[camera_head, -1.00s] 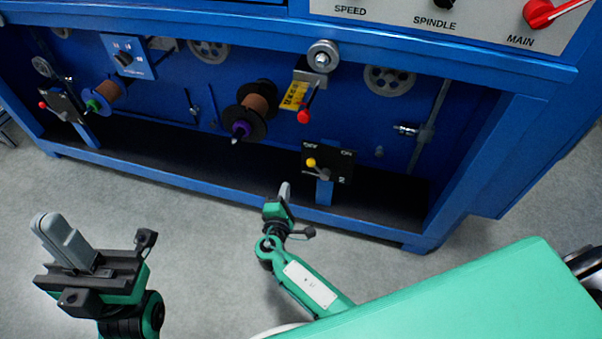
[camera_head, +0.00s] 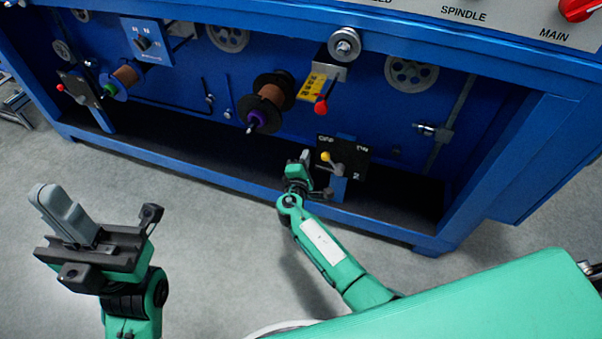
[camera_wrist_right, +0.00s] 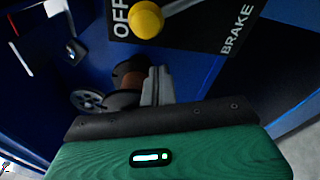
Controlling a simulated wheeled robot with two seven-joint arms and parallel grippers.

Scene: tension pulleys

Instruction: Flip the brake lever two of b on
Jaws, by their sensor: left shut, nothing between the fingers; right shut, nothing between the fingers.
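The brake lever with a yellow knob (camera_head: 325,156) stands on a black plate (camera_head: 352,160) low on the right of the blue machine. Its knob leans to the left, toward the OFF marking. In the right wrist view the yellow knob (camera_wrist_right: 146,19) is near the top, beside the letters OFF and BRAKE. My right gripper (camera_head: 305,156) is shut and empty, just left of the knob; I cannot tell whether they touch. In the right wrist view its fingers (camera_wrist_right: 157,85) show below the knob. My left gripper (camera_head: 55,205) is shut and empty over the floor at the left.
A red-knobbed lever (camera_head: 321,106) by a yellow label is above the brake plate. A spool (camera_head: 268,98) with a purple hub is left of it. Grey floor (camera_head: 215,215) between my arms is clear.

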